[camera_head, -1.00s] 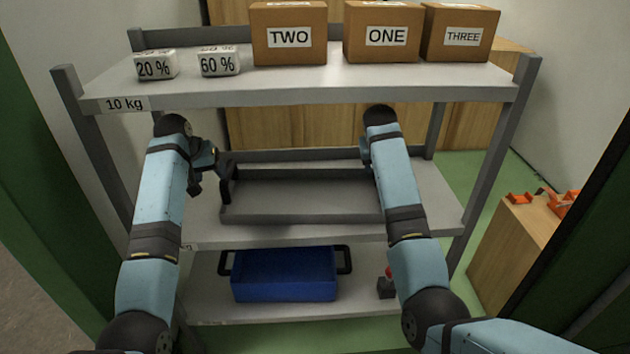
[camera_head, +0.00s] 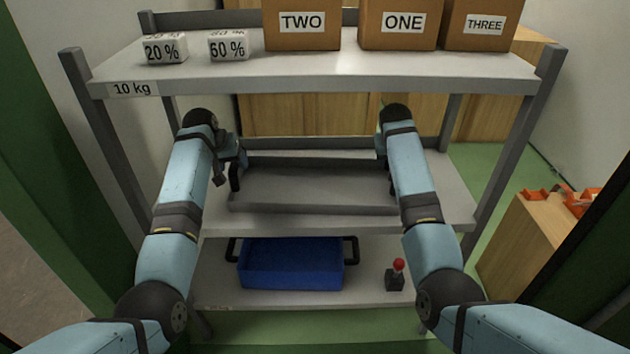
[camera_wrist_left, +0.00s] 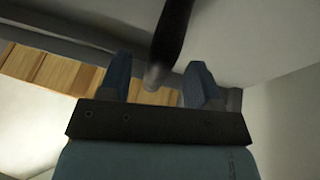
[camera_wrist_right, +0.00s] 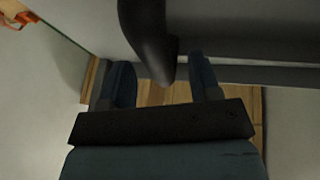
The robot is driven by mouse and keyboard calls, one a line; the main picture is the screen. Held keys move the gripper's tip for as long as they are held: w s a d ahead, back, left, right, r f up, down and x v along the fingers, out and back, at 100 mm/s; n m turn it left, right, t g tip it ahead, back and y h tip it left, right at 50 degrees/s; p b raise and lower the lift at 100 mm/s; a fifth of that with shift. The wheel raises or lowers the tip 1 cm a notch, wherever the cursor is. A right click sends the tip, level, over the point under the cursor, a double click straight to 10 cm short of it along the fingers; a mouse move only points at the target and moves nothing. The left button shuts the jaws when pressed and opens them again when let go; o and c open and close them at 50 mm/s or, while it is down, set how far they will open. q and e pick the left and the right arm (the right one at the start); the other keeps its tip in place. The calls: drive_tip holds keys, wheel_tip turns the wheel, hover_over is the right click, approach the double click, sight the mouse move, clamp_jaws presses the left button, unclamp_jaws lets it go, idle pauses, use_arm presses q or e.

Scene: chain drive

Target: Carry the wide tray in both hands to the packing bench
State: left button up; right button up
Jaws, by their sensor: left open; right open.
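The wide grey tray (camera_head: 310,190) lies on the middle shelf, with a dark upright handle at each end. My left gripper (camera_head: 230,164) is at the tray's left end. In the left wrist view its open fingers (camera_wrist_left: 157,80) stand on either side of a dark handle (camera_wrist_left: 172,40). My right gripper (camera_head: 384,150) is at the right end, mostly hidden behind its own arm. In the right wrist view its open fingers (camera_wrist_right: 163,82) stand on either side of the other handle (camera_wrist_right: 150,40). I cannot tell whether the fingers touch the handles.
A blue tray (camera_head: 290,264) and a red-knobbed item (camera_head: 397,272) are on the bottom shelf.

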use_arm(q)
drive_tip(key=shift+x, duration=1.2)
use_arm(e)
drive_tip(key=shift+x, duration=1.2)
use_arm(q)
clamp_jaws()
use_arm(e)
clamp_jaws()
use_arm(q)
drive_tip(key=shift+r, duration=0.1)
use_arm(e)
drive_tip(key=shift+r, duration=0.1)
